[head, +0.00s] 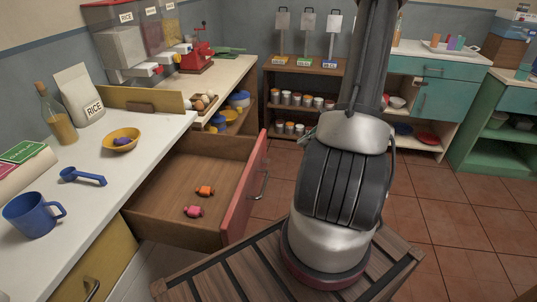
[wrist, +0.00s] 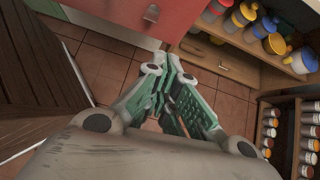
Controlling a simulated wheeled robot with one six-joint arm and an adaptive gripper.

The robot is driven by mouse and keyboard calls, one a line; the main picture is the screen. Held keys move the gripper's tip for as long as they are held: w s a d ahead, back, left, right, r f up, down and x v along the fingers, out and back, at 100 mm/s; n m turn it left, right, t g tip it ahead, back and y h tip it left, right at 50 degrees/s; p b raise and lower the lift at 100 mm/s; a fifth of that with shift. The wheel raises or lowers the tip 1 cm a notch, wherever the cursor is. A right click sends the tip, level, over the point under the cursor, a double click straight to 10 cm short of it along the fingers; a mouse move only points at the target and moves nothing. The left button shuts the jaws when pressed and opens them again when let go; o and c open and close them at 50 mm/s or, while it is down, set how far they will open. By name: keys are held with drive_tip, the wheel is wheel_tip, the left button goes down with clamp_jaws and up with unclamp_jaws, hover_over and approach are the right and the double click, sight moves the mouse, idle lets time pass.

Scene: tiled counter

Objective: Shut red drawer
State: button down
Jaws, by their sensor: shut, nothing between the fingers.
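The red drawer (head: 246,192) is pulled far out from under the white counter. Its red front has a metal handle, and its wooden inside is open to view. An orange candy-shaped item (head: 204,191) and a pink one (head: 193,211) lie on its floor. In the wrist view the red front (wrist: 115,22) and its handle show at the top. My gripper (wrist: 168,82) is shut and empty, its green-padded fingers together. It appears below the red front in that picture; I cannot tell its exact distance. In the head view my arm hides the gripper.
On the counter (head: 152,130) are a blue mug (head: 32,214), a blue scoop (head: 83,176), a yellow bowl (head: 121,140), a bottle and a rice bag. A low shelf with jars (head: 300,100) stands at the back. Tiled floor (head: 445,205) is clear at the right.

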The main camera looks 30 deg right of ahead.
drive_tip(key=w+a+r+x, duration=0.1)
drive_tip(key=r+x, duration=0.1)
drive_tip(key=x, duration=1)
drive_tip(key=shift+w+a+f+m, duration=0.2)
drive_tip(key=shift+w+a+m, duration=0.2)
drive_tip(key=shift+w, duration=0.2)
hover_over(203, 159)
drive_tip(key=shift+s+d, duration=0.3)
drive_tip(key=shift+s, duration=0.15)
drive_tip(key=shift+w+a+r, duration=0.1)
drive_tip(key=shift+w+a, duration=0.35)
